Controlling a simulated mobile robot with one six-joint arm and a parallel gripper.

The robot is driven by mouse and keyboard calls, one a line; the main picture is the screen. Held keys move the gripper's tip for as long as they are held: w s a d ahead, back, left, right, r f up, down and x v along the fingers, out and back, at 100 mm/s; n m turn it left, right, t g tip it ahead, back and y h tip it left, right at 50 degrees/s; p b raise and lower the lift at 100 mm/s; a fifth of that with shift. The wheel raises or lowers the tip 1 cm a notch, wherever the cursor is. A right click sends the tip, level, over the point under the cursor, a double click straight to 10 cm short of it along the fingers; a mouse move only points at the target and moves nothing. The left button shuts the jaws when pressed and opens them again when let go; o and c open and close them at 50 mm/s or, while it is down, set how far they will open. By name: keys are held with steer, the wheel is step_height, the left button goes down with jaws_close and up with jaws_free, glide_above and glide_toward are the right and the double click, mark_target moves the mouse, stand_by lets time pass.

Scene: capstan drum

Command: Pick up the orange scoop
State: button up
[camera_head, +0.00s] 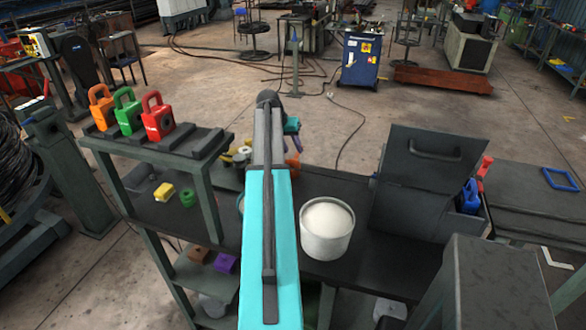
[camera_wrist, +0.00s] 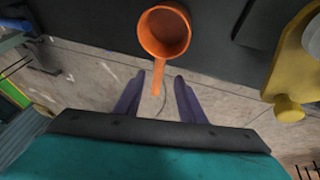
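The orange scoop (camera_wrist: 164,32) shows in the wrist view at the top middle, with its round bowl toward the camera and over the dark bench top. Its handle points down the picture toward my gripper (camera_wrist: 159,78). My gripper's purple fingers are apart, one on each side of the handle end as seen in the picture. There is a gap on both sides, and I cannot tell whether the handle is at fingertip depth. In the head view my arm hides most of this area; a small orange patch beside it may be the scoop.
A yellow part (camera_wrist: 290,65) lies to the right of the scoop. A white-filled bucket (camera_head: 327,228) stands on the bench right of my arm. A dark box with a raised lid (camera_head: 425,175) is farther right. A shelf with colored padlocks (camera_head: 128,112) stands at left.

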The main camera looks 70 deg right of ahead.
mark_target(296, 154)
steer(key=shift+p+x, duration=0.75)
steer(key=shift+x, duration=1.35)
steer(key=shift+s, duration=0.15)
jaws_close()
